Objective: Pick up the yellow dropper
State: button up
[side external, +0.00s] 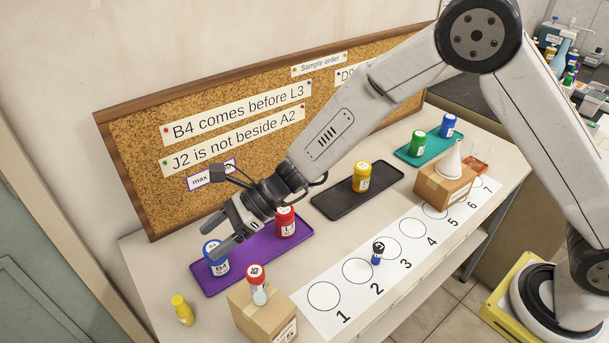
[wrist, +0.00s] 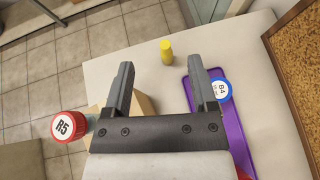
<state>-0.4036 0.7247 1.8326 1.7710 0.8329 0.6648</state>
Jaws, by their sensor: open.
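The yellow dropper (side external: 182,311) is a small yellow bottle with a narrower top, standing on the bench at the front left in the side view. In the wrist view the dropper (wrist: 166,52) shows beyond my fingertips, between their lines and nearer the right finger. My gripper (side external: 217,238) is open and empty above the purple tray, close to the blue-capped B4 bottle (side external: 215,258). The dropper is apart from my gripper, lower and to its left in the side view. In the wrist view my gripper (wrist: 164,78) has its two fingers wide apart.
The purple tray (side external: 255,263) also holds a red-capped bottle (side external: 285,222). The red-capped R5 bottle (side external: 257,285) stands on a cardboard box (side external: 262,315) right of the dropper. A numbered strip (side external: 340,318) lies along the front. Bench around the dropper is clear.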

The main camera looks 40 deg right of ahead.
send_near(181, 298)
jog(key=shift+s+d+r, duration=0.1)
jog(key=shift+d+r, duration=0.2)
jog(key=shift+d, duration=0.2)
jog(key=shift+x, duration=3.35)
jog(key=shift+a, duration=0.1)
jog(key=shift+x, duration=2.55)
grip_shut()
